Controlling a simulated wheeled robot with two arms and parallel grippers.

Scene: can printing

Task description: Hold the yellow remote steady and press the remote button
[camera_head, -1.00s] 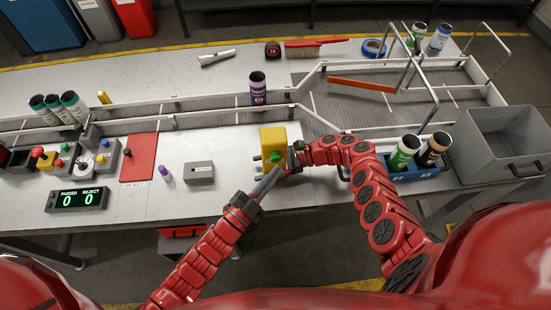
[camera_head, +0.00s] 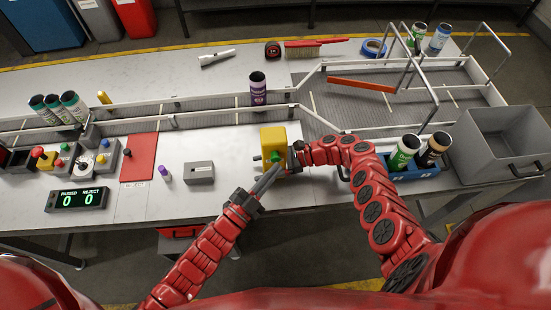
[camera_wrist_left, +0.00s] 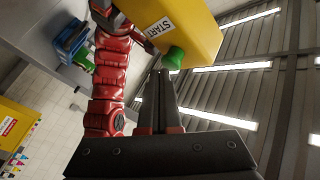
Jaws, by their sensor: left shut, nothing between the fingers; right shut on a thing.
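The yellow remote (camera_head: 273,137) is held upright above the front of the table, in the middle of the head view. My right gripper (camera_head: 293,158) is shut on the yellow remote from the right. Its green button (camera_wrist_left: 175,57) sits beside the START label in the left wrist view. My left gripper (camera_head: 277,170) is shut and empty, just below the remote in the head view. In the left wrist view its closed fingertips (camera_wrist_left: 160,73) are very close to the green button. I cannot tell whether they touch.
A purple can (camera_head: 258,90) stands on the conveyor behind the remote. A grey box (camera_head: 200,172) is on the table to the left. A blue holder with cans (camera_head: 400,182) and a grey bin (camera_head: 500,145) stand to the right.

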